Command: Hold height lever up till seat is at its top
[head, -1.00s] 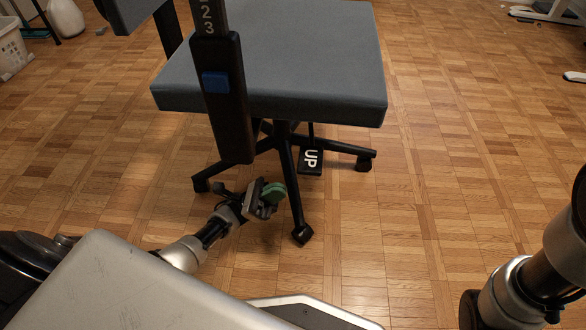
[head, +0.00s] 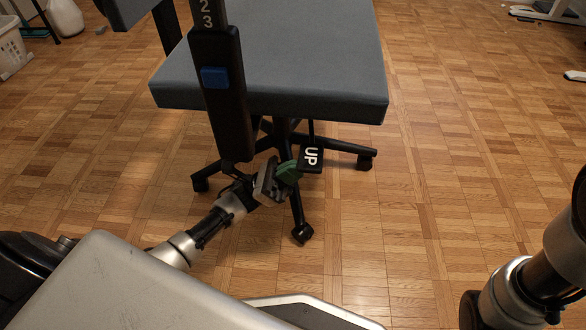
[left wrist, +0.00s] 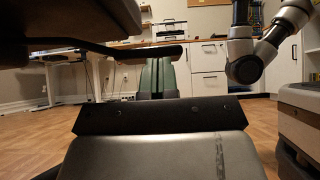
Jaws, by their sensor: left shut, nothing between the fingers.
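The chair's grey seat (head: 285,65) stands over a black five-legged base. The height lever ends in a black paddle marked UP (head: 311,158) below the seat's front edge; in the left wrist view the lever (left wrist: 140,50) is a thin dark bar. My left gripper (head: 288,173) is shut and empty, its green fingers at the paddle's lower left. In the left wrist view the fingers (left wrist: 157,75) are right under the lever's end and appear to touch it. My right arm shows at the right edge, but its gripper is out of view.
A black upright with a blue button (head: 214,78) and numbers stands in front of the seat's left side and hides part of the chair. A white basket (head: 12,48) stands at the far left.

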